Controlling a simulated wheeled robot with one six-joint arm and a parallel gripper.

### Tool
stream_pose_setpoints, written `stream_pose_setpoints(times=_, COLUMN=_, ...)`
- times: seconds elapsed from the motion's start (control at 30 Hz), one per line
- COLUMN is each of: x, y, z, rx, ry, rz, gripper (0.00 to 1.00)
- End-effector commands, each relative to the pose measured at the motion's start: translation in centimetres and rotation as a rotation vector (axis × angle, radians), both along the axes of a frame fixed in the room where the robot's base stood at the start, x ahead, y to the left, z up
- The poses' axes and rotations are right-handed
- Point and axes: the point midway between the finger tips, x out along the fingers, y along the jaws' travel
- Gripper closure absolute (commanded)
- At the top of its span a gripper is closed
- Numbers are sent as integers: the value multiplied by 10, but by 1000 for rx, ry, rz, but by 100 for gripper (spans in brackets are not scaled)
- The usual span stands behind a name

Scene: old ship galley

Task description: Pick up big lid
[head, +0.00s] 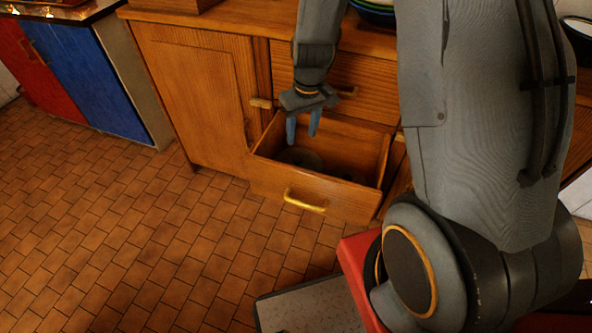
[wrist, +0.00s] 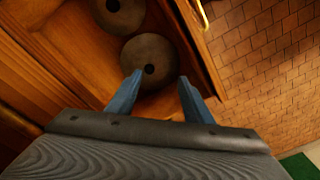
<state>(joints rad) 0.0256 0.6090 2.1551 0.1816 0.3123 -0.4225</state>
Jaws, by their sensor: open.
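Two dark round lids with a hole in the middle of each lie in the open wooden drawer (head: 267,172). In the wrist view, the lid nearer my gripper (wrist: 160,78) looks the larger, and I take it as the big lid (wrist: 146,50); the smaller-looking lid (wrist: 119,20) is cut off by the top edge. In the head view, a dark lid (head: 301,158) shows dimly inside the drawer. My gripper (head: 303,135) is open and empty, its blue fingers pointing down over the drawer. In the wrist view the fingertips overlap the larger lid's near edge; contact cannot be told.
The drawer front has a brass handle (head: 305,201). A closed drawer (head: 342,72) sits above it, and a closed wooden cabinet door (head: 205,95) stands to the left. Red and blue cabinets (head: 92,78) stand further left. The tiled floor (head: 130,230) in front is clear.

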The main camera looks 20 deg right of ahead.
Motion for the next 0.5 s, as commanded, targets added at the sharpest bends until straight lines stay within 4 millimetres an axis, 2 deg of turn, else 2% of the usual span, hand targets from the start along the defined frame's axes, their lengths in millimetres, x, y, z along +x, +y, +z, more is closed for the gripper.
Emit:
stream_pose_setpoints(times=0.03, x=11, y=-1, z=-27, rx=-1, ry=-1, rz=15, gripper=54)
stream_pose_setpoints(times=0.1, x=23, y=-2, z=-50, rx=-3, ry=-9, rz=34, gripper=54)
stream_pose_setpoints(times=0.2, x=34, y=-4, z=-73, rx=-7, ry=-18, rz=55, gripper=54)
stream_pose_setpoints(times=0.5, x=51, y=-2, z=-105, rx=-23, ry=-47, rz=126, gripper=54)
